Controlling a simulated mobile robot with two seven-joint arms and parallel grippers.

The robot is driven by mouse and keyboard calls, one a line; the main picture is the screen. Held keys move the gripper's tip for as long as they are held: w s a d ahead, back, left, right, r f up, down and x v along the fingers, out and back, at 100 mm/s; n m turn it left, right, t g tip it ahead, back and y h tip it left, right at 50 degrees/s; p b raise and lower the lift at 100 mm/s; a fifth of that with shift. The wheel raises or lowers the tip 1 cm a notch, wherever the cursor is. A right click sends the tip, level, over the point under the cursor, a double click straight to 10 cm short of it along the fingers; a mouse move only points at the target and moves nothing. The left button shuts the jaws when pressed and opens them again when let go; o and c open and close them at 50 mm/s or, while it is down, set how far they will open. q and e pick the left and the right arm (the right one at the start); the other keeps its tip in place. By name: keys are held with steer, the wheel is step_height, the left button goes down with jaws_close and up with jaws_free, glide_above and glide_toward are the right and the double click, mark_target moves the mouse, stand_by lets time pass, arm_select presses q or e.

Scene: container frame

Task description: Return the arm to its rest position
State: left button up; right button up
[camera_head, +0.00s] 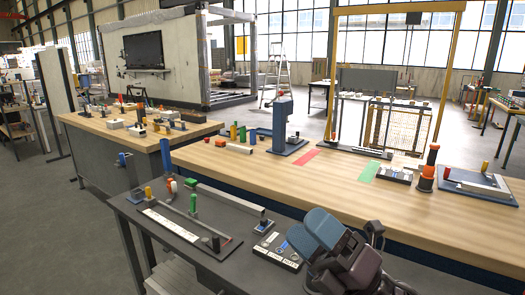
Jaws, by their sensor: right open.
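My right arm, with blue-grey and dark purple links, is folded at the lower right of the head view. My right gripper (374,232) is a small dark shape just right of these links. It is open, and I see nothing between its fingers. It shows in front of the near edge of the long wooden workbench (300,190). My left arm and left gripper are not in view.
A dark grey table (165,248) stands at the near left, bearing a long rail (220,202), several coloured cylinders and a button panel (278,250) close to my right arm. The workbench carries a blue-grey post (282,124) and an orange-black stack (427,172). Its middle is mostly clear.

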steer(key=s+d+f+m+t+h, duration=0.1)
steer(key=d+f+m+h, duration=0.7)
steer(key=f+m+h, duration=0.4)
steer(key=s+d+f+m+t+h, duration=0.1)
steer(key=d+f+m+h, duration=0.8)
steer(key=m, duration=0.5)
steer(key=s+d+f+m+g, duration=0.2)
steer(key=s+f+m+g, duration=0.2)
steer(key=s+f+g, duration=0.45)
steer(key=s+d+f+m+g, duration=0.2)
steer(key=s+f+m+g, duration=0.25)
steer(key=s, duration=0.75)
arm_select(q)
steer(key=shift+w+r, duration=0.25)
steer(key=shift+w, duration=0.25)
arm_select(e)
steer(key=w+f+n+t, duration=0.1)
steer(key=w+f+t, duration=0.6)
steer(key=f+t, duration=0.2)
steer(key=shift+w+a+f, duration=0.15)
steer(key=shift+w+f, duration=0.05)
steer(key=shift+f, duration=0.35)
